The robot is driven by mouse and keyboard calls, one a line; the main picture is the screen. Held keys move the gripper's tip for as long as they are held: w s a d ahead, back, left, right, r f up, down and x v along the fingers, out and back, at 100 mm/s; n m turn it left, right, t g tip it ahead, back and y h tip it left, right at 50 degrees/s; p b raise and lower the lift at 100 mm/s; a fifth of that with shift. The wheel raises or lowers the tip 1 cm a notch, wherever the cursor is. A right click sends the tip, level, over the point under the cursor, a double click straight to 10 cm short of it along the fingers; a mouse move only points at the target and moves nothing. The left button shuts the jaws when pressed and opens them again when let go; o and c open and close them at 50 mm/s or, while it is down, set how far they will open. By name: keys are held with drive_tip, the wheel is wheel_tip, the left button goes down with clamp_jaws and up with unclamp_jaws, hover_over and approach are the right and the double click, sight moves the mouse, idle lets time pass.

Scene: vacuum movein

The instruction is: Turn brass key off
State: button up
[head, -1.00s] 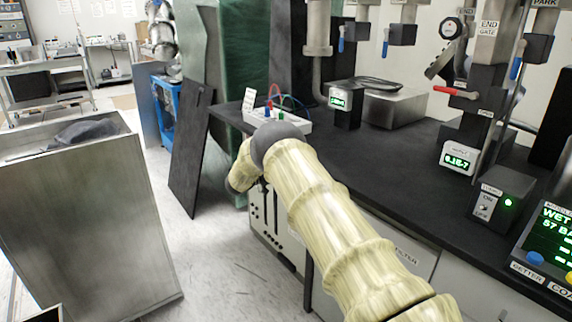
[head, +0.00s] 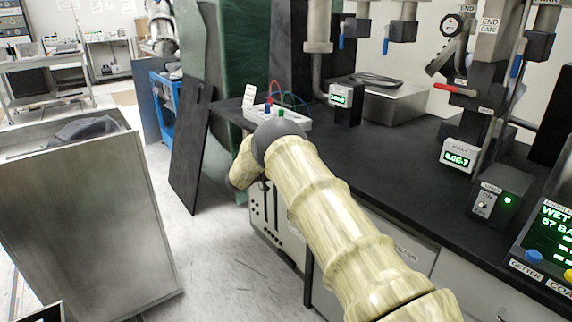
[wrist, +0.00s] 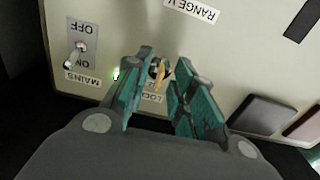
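In the wrist view, a small brass key (wrist: 160,76) sits in a round dark lock on a pale panel (wrist: 235,55). The panel's lettering appears upside down, and a label partly hidden by my fingers reads LOCK. My gripper (wrist: 166,66) is open, with its teal fingers on either side of the key. There is a gap between the fingers, and I cannot tell whether either touches the key. In the head view my arm reaches down beside the bench and hides the gripper and key.
A MAINS toggle switch (wrist: 80,46) and a small green light (wrist: 116,75) are left of the lock. The dark bench (head: 385,150) carries a white box with coloured leads (head: 276,114).

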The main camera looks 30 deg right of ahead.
drive_tip(key=shift+a, duration=0.1)
drive_tip(key=s+a, duration=0.1)
drive_tip(key=a, duration=1)
drive_tip(key=shift+a, duration=0.4)
